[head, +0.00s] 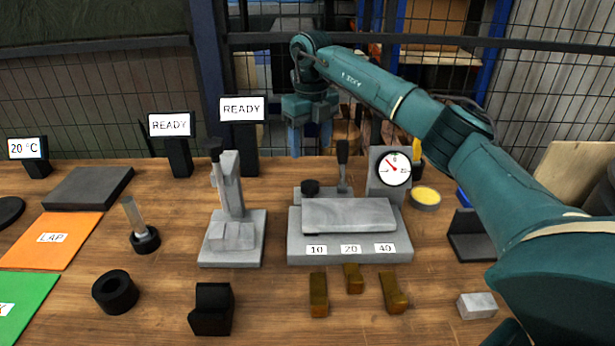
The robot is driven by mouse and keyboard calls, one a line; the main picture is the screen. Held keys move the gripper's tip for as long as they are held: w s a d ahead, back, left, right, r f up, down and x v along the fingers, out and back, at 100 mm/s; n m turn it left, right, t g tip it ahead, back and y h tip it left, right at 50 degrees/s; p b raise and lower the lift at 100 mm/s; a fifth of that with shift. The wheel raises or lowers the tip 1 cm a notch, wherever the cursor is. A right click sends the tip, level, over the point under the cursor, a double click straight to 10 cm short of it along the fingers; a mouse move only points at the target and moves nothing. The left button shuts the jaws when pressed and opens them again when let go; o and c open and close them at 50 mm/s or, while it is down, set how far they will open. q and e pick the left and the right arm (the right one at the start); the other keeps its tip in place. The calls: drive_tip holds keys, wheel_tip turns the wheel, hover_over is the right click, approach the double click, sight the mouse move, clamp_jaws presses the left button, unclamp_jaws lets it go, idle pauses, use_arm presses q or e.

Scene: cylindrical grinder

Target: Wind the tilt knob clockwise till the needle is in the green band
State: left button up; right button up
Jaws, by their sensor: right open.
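The small grinder (350,245) stands right of centre, with plates marked 10, 20 and 40 on its front. A round black knob (310,187), seemingly the tilt knob, sits at the back left of its grey table. The white dial gauge (394,168) is at its back right. Its red needle points to the upper left; the green band is too small to make out clearly. My right gripper (309,138) is open and empty, pointing down above and behind the knob, apart from it. My left gripper is not in view.
A black-handled lever (342,155) rises close to the right of the knob. A grey upright stand (232,225) is to the left. Brass blocks (318,295) lie in front of the grinder. A yellow-topped tin (425,197) is at right. Two READY screens (242,109) stand behind.

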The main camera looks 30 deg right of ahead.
sight(310, 184)
wheel_tip(310, 184, down, 10)
drive_tip(key=shift+r, duration=0.15)
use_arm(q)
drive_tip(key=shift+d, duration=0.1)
use_arm(e)
drive_tip(key=shift+f, duration=0.45)
